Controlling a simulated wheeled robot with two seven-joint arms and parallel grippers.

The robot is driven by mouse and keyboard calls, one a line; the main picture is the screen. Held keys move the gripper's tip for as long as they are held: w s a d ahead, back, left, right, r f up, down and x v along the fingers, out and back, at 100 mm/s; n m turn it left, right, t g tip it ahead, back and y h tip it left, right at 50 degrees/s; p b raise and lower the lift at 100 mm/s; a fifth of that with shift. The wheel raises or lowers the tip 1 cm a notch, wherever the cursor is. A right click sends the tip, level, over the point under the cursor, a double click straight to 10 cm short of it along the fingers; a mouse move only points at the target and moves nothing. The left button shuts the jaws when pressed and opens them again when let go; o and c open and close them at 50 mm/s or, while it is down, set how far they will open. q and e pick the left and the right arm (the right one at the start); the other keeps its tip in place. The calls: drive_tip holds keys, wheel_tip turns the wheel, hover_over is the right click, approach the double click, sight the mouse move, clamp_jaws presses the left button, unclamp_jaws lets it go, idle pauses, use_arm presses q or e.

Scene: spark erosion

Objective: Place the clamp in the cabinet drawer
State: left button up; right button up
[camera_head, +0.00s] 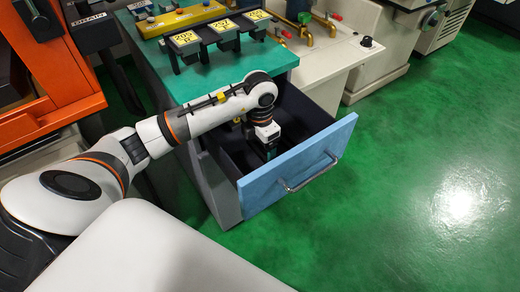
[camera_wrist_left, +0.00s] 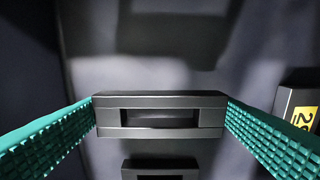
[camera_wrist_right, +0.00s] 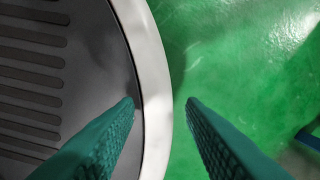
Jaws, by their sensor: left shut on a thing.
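The cabinet drawer (camera_head: 300,165) is pulled open, with a light blue front and a dark inside. My left gripper (camera_head: 270,150) reaches down into the drawer, just behind its front. In the left wrist view my left gripper (camera_wrist_left: 160,116) is shut on the clamp (camera_wrist_left: 160,131), a dark grey block with a slot, between its green ribbed fingers. The clamp is hidden in the head view. I cannot tell whether it touches the drawer floor. My right gripper (camera_wrist_right: 160,104) is open and empty, its fingertips apart above the floor and a round grey base.
The cabinet's green top (camera_head: 225,68) holds several dark holders with yellow labels (camera_head: 222,26). In the left wrist view a dark piece with a yellow label (camera_wrist_left: 298,105) lies at right, and another dark piece (camera_wrist_left: 160,168) is below the clamp. Green floor is clear at right.

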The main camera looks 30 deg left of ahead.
sight(260, 152)
use_arm(q)
wheel_tip(260, 152, down, 2)
drive_tip(key=shift+f, duration=0.5)
use_arm(e)
drive_tip(key=shift+w+a, duration=0.25)
drive_tip(key=shift+w, duration=0.4)
use_arm(q)
drive_tip(key=shift+f, duration=0.1)
drive_tip(key=o, duration=1.1)
use_arm(e)
drive_tip(key=shift+d, duration=0.1)
use_arm(q)
drive_tip(key=shift+r, duration=0.4)
wheel_tip(260, 152, up, 11)
drive_tip(key=shift+r, duration=0.2)
use_arm(e)
drive_tip(key=shift+s+d, duration=0.1)
drive_tip(key=shift+d, duration=0.05)
